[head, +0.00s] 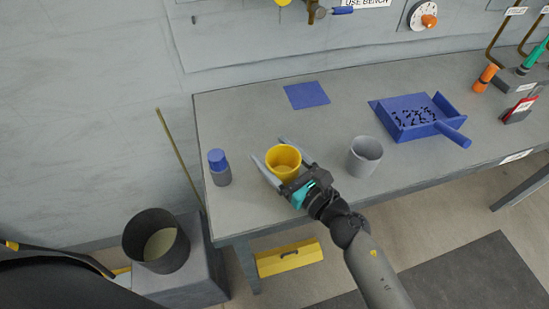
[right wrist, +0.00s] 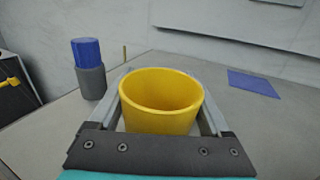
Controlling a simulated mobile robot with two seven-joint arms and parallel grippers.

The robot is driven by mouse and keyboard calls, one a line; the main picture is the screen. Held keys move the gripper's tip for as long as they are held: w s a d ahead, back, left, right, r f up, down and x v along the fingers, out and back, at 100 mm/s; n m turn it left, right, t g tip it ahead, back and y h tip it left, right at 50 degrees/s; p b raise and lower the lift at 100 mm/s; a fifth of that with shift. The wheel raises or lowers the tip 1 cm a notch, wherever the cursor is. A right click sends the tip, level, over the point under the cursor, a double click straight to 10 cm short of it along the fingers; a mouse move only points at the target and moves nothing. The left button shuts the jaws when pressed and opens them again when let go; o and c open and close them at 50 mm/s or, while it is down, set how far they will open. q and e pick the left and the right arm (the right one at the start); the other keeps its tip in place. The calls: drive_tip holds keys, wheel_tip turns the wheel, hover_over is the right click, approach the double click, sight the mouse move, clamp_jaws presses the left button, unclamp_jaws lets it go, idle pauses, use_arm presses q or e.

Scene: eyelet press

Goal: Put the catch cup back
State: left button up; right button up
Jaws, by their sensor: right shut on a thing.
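A yellow cup (head: 284,170), which I take for the catch cup, stands upright and open at the top near the left end of the grey bench. My right gripper (head: 267,149) is shut on it, with one finger along each side. In the right wrist view the yellow cup (right wrist: 160,103) sits between the two fingers and looks empty; its base is hidden. I cannot tell whether it touches the bench top. A flat blue square (head: 307,95) lies bare on the bench behind the cup. My left gripper is not in view.
A blue-capped grey bottle (head: 220,172) stands left of the yellow cup, and a grey cup (head: 364,156) stands right of it. A blue tray (head: 405,112) with dark bits lies farther right. A dark bin (head: 145,225) stands below left. The bench (head: 235,120) is clear around the blue square.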

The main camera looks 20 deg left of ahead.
sight(294, 174)
drive_tip(key=shift+f, duration=0.1)
drive_tip(key=shift+f, duration=0.15)
drive_tip(key=o, duration=0.9)
drive_tip(key=shift+o, duration=0.2)
drive_tip(key=shift+d+r, duration=0.1)
drive_tip(key=shift+r, duration=0.15)
drive_tip(key=b+v, duration=0.1)
drive_tip(key=v, duration=0.9)
drive_tip(key=shift+s+d+f, duration=0.2)
drive_tip(key=shift+s+d+r, duration=0.1)
drive_tip(key=shift+s+d, duration=0.25)
drive_tip(key=shift+d, duration=0.15)
